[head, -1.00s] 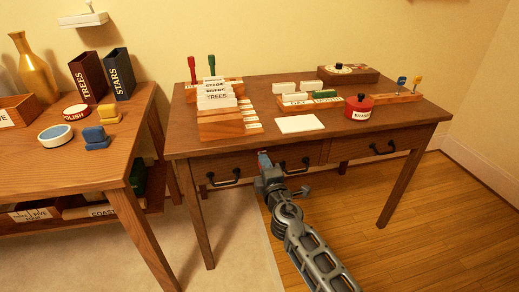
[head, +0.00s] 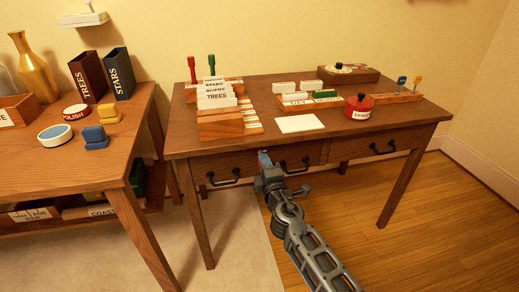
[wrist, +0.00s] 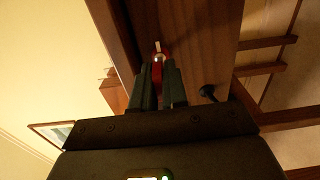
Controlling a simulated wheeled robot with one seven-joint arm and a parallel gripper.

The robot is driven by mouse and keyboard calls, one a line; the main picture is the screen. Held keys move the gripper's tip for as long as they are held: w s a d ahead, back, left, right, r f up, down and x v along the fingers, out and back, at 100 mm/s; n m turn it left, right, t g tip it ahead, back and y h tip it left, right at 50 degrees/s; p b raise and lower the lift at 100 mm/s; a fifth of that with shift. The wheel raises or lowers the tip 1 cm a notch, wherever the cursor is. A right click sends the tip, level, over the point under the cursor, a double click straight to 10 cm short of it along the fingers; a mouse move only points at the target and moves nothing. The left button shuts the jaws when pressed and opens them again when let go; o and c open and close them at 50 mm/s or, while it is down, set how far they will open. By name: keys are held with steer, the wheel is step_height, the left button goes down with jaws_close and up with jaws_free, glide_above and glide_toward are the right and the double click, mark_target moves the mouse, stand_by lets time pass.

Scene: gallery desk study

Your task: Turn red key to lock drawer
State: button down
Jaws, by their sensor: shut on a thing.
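My gripper (head: 265,161) is at the front of the wooden desk, at the left drawer (head: 237,164), between its two dark handles. In the wrist view the two fingers (wrist: 160,86) are shut on the red key (wrist: 157,72), which stands between them. The key's tip points toward the drawer front (wrist: 195,45), and its far end and the lock are too small and dark to make out. In the head view the key is hidden by my gripper. The drawer front looks flush with the desk.
A dark handle (wrist: 208,93) is close beside the fingers in the wrist view. On the desk (head: 365,128) are a card holder (head: 221,122), a red pot (head: 358,107) and a rack with blue and yellow keys (head: 398,95). Another table (head: 75,165) stands at left.

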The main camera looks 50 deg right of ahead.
steer(key=shift+n, duration=1.5)
steer(key=shift+n+p, duration=0.5)
steer(key=shift+n, duration=1)
